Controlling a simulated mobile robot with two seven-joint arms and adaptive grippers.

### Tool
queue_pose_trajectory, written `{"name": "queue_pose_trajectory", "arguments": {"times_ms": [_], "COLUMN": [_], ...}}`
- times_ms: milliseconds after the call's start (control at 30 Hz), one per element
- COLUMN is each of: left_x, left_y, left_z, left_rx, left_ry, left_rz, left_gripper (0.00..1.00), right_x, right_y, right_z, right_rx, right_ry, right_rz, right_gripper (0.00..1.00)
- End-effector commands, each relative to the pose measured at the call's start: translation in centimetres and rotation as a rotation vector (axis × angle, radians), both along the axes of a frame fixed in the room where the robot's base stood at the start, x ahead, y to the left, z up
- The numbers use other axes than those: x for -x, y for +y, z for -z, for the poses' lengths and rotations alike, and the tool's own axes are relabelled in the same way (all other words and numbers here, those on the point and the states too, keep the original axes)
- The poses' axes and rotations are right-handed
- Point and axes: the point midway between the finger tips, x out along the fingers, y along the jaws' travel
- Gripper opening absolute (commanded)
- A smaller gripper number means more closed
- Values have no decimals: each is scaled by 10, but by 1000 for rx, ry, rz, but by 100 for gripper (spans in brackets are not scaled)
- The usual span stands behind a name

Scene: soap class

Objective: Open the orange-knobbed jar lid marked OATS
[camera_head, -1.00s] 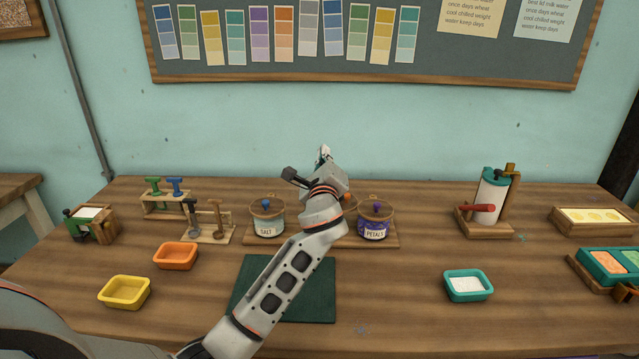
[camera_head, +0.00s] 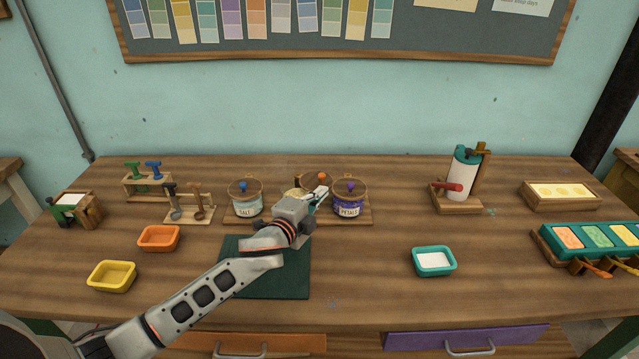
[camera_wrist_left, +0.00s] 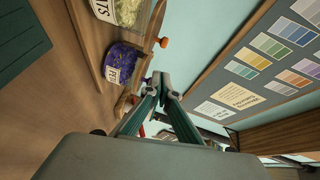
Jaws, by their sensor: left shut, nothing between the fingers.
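The OATS jar stands between the SALT jar (camera_head: 245,202) and the PETALS jar (camera_head: 347,204); my left gripper and wrist hide most of it in the head view. Its orange knob (camera_head: 321,176) sits right of the jar's middle, and its lid (camera_head: 308,179) looks tilted. In the left wrist view, the OATS label (camera_wrist_left: 103,9), pale flakes (camera_wrist_left: 127,12) and orange knob (camera_wrist_left: 164,42) show at the top. My left gripper (camera_head: 320,193) is shut and empty, close to the lid's right front; whether they touch is unclear. My right gripper is out of view.
The PETALS jar, purple in the left wrist view (camera_wrist_left: 120,63), stands close to the right of my gripper. A green mat (camera_head: 270,285) lies in front. The front right table is mostly clear.

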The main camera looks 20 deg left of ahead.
Motion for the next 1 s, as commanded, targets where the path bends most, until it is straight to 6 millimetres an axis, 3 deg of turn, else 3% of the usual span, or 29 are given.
{"name": "queue_pose_trajectory", "arguments": {"times_ms": [167, 400, 1000], "left_x": [-34, -57, -63], "left_y": [-6, 13, 16], "left_z": [4, 10, 11], "left_rx": [-2, -3, -1], "left_ry": [-2, 0, -1], "left_rz": [-2, -2, -3], "left_gripper": [0, 0, 0], "right_x": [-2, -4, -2], "right_y": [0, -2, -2], "right_z": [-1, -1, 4], "right_rx": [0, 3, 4], "right_ry": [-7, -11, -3], "right_rz": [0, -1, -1], "right_gripper": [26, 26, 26]}}
